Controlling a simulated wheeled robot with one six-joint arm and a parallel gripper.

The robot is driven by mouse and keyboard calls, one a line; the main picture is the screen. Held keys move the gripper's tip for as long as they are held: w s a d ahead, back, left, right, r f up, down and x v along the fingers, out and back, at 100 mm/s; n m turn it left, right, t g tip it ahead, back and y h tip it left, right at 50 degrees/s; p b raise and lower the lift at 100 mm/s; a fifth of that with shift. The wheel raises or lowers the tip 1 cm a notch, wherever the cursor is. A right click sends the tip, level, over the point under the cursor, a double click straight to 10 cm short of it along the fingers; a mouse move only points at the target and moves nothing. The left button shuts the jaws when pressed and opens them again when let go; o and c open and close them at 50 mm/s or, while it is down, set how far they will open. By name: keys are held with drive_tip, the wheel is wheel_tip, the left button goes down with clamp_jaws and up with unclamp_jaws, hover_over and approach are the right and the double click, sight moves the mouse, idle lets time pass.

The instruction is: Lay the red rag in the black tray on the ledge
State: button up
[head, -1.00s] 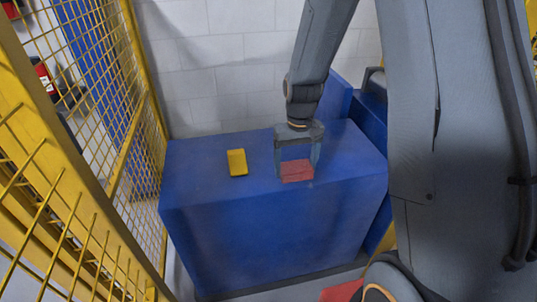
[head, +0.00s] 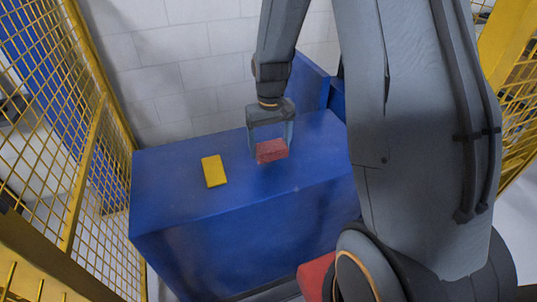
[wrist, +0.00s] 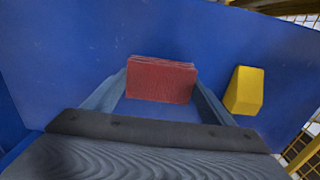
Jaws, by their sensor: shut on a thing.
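The red rag (head: 271,151) is a folded, flat block between the fingers of my gripper (head: 271,150). It also shows in the wrist view (wrist: 160,80), with a finger of my gripper (wrist: 160,92) at each side. The gripper is shut on it, pointing down over the blue cabinet top (head: 235,200). The rag appears slightly above this surface, though the gap is hard to judge. I see no black tray or ledge that I can identify in either view.
A yellow block (head: 214,171) lies on the blue top left of the rag and shows right of it in the wrist view (wrist: 244,90). Yellow mesh fencing (head: 60,130) stands at left. A pale block wall (head: 190,60) is behind. A red object (head: 315,277) is low beside my arm.

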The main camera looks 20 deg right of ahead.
sight(270, 156)
drive_tip(key=shift+f+p, duration=0.3)
drive_tip(key=shift+f, duration=1.75)
drive_tip(key=shift+f, duration=0.15)
drive_tip(key=o, duration=1.1)
